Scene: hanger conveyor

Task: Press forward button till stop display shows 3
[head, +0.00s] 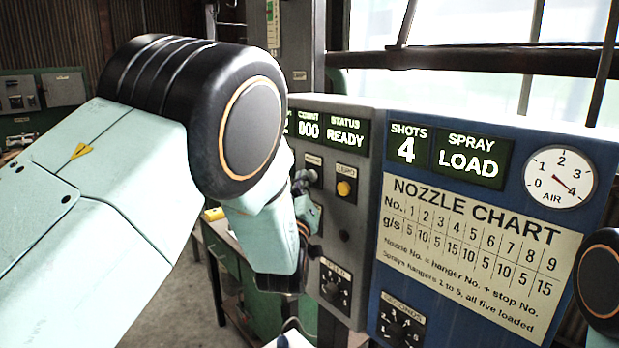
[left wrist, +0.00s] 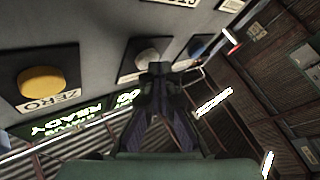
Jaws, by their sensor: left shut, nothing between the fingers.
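The grey control panel (head: 345,232) stands in the middle of the head view. My left gripper (head: 303,180) is shut and empty, its tips close to the panel and over a button left of the yellow ZERO button (head: 345,188). In the left wrist view the shut fingertips (left wrist: 158,70) lie in front of a pale button (left wrist: 147,56); I cannot tell whether they touch it. Its label is unreadable. The leftmost display (head: 287,126) is partly hidden by my arm; what shows looks like a 2. My right gripper is out of view.
The COUNT display (head: 308,125) reads 000 and the STATUS display (head: 344,132) reads READY. A blue panel (head: 375,285) to the right carries the nozzle chart (head: 475,255), SHOTS 4 and SPRAY LOAD. A blue button (left wrist: 198,45) shows beyond the pale one.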

